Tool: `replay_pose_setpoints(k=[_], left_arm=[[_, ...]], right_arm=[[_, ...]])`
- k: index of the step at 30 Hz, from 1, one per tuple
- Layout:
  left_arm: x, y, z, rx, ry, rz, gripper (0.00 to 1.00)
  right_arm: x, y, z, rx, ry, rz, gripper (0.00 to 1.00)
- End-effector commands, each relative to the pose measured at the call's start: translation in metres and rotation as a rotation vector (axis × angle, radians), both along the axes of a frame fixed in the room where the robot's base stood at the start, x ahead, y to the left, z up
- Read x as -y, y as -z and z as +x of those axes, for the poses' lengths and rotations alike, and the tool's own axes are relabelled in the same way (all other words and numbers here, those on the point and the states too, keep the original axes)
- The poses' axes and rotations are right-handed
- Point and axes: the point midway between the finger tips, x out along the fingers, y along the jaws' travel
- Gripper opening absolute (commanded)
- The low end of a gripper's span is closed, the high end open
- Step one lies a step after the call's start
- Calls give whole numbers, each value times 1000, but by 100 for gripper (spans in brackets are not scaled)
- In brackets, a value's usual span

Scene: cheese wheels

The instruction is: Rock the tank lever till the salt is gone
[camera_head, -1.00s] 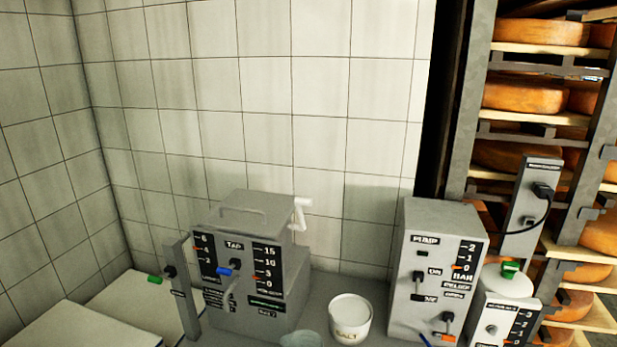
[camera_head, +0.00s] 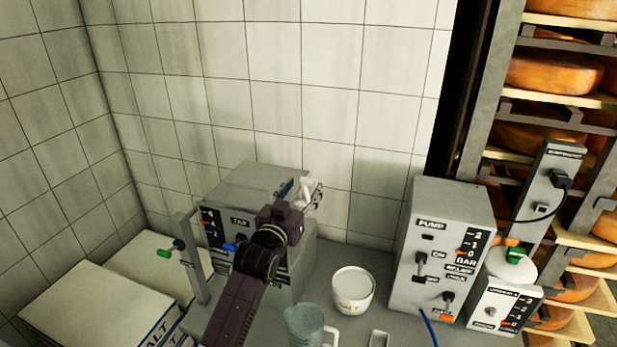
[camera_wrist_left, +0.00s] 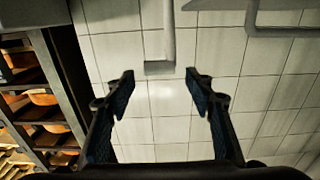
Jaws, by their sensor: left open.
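The grey tank (camera_head: 250,180) with TAP scales on its front stands on the bench against the tiled wall. Its white lever (camera_head: 307,184) sticks up at its right side, partly hidden by my left gripper (camera_head: 314,195). In the left wrist view, a pale bar that looks like the lever (camera_wrist_left: 160,35) comes down from the top edge. Its end lies just above the gap between the open, empty fingers (camera_wrist_left: 163,88), apart from both. A white tub marked SALT (camera_head: 352,292) stands on the bench right of the tank. My right gripper is out of view.
A pump box (camera_head: 432,250) with switches and a gauge stands to the right, beside a smaller box (camera_head: 503,305). A clear jug (camera_head: 303,325) stands in front. Salt sacks (camera_head: 90,300) lie at left. A cheese rack (camera_head: 490,110) rises at far right.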

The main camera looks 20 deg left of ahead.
Motion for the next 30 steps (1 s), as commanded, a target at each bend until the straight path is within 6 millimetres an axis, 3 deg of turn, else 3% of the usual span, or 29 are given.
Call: replay_pose_setpoints(k=[9, 23, 30], left_arm=[[2, -1, 37, -1, 0, 0, 49], [2, 0, 46, -1, 1, 0, 49], [2, 1, 46, -1, 1, 0, 24]], right_arm=[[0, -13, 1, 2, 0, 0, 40], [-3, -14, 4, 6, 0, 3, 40], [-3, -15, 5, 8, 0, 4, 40]])
